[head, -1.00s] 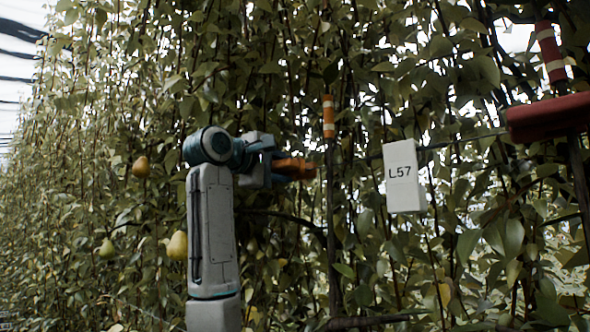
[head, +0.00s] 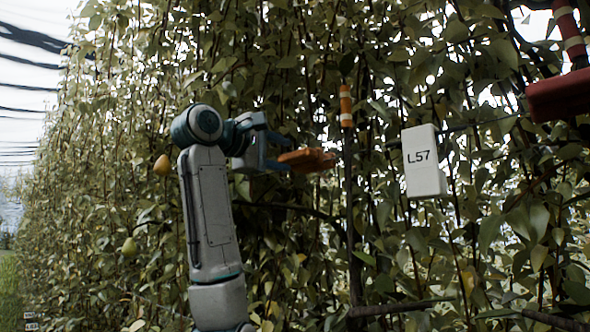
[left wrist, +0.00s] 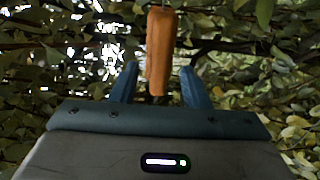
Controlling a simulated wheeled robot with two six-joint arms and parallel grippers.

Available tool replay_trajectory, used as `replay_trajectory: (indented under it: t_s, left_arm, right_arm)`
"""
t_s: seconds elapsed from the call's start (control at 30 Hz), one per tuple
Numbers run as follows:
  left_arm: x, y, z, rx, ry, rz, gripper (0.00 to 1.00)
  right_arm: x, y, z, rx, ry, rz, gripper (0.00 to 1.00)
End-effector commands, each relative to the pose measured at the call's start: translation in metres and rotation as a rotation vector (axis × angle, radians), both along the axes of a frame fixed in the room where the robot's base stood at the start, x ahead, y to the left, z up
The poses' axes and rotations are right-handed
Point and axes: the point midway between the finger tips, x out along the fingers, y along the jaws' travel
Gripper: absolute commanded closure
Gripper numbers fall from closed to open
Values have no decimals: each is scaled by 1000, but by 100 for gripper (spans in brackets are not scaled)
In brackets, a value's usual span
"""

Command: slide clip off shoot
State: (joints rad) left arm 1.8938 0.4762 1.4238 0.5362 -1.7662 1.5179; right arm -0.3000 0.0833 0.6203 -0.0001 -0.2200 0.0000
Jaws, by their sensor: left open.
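The orange clip (head: 308,160) sits among the leaves just beyond my left gripper (head: 283,150) in the head view. In the left wrist view the clip (left wrist: 160,50) is a long orange piece pointing down between the two blue fingers. My left gripper (left wrist: 158,82) is open, with a gap on each side of the clip. Whether a finger touches it elsewhere I cannot tell. The shoot that bears the clip is hard to pick out among the leaves. My right gripper is not in view.
A white L57 tag (head: 423,162) hangs right of the clip. An orange-and-white banded marker (head: 346,106) stands on a dark stem between them. A red object (head: 560,95) is at the upper right. Pears (head: 162,166) hang at the left. Dense foliage surrounds the arm.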

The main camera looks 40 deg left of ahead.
Motion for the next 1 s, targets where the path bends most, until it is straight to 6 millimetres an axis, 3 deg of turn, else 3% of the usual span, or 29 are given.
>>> replay_trajectory:
  t_s: [0.1, 0.3, 1.0]
  left_arm:
    - [-23, 2, -4, 0, -4, 0, 58]
    - [-43, 4, -1, 0, -1, 0, 58]
    - [-46, 4, 0, 0, 0, 0, 58]
  right_arm:
    - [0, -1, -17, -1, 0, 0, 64]
    - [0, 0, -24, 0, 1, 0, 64]
    - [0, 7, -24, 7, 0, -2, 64]
